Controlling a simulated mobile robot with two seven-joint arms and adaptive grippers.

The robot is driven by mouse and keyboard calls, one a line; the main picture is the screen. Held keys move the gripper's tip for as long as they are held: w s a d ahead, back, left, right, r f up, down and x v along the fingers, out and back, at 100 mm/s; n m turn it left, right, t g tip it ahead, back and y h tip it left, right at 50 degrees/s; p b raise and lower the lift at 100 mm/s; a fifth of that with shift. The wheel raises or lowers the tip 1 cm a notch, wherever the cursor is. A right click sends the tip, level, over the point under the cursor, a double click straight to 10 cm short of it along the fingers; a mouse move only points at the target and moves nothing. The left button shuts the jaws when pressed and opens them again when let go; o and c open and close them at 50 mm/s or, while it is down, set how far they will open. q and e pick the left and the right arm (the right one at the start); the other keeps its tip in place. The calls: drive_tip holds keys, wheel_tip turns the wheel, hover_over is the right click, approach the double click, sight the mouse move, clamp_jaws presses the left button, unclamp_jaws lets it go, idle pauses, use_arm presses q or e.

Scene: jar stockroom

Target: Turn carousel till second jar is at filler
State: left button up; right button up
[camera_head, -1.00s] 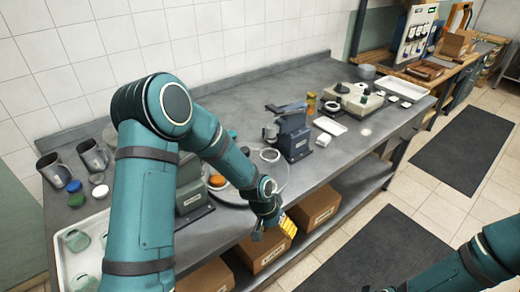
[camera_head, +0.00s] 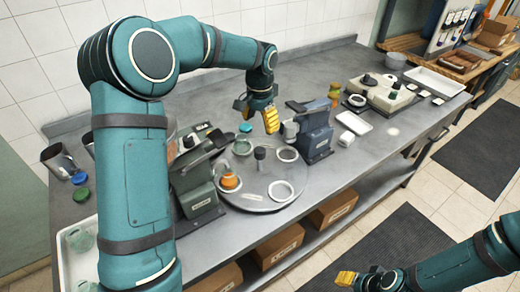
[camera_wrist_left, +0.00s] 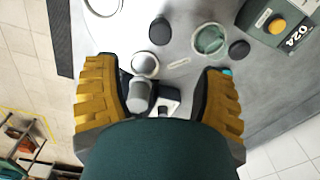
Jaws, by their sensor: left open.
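The carousel (camera_head: 258,202) is a round grey disc on the bench with a dark upright knob (camera_head: 260,156) near its middle. My left gripper (camera_head: 257,112) is open and empty above the carousel's far side. In the left wrist view the green jar (camera_wrist_left: 209,39) lies beyond its fingers. My right gripper (camera_head: 350,279) is partly seen at the bottom.
Metal cups (camera_head: 58,160) and a blue lid (camera_head: 79,178) stand at the left, by a white tray (camera_head: 60,240). A white dish (camera_head: 357,122) and a scale-like device (camera_head: 380,98) are at the right. Cardboard boxes (camera_head: 278,246) sit on the shelf below.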

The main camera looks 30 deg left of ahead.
sight(260, 150)
use_arm(q)
wheel_tip(260, 150, down, 12)
drive_tip(key=shift+f+b, duration=0.25)
drive_tip(key=shift+b, duration=0.35)
clamp_jaws()
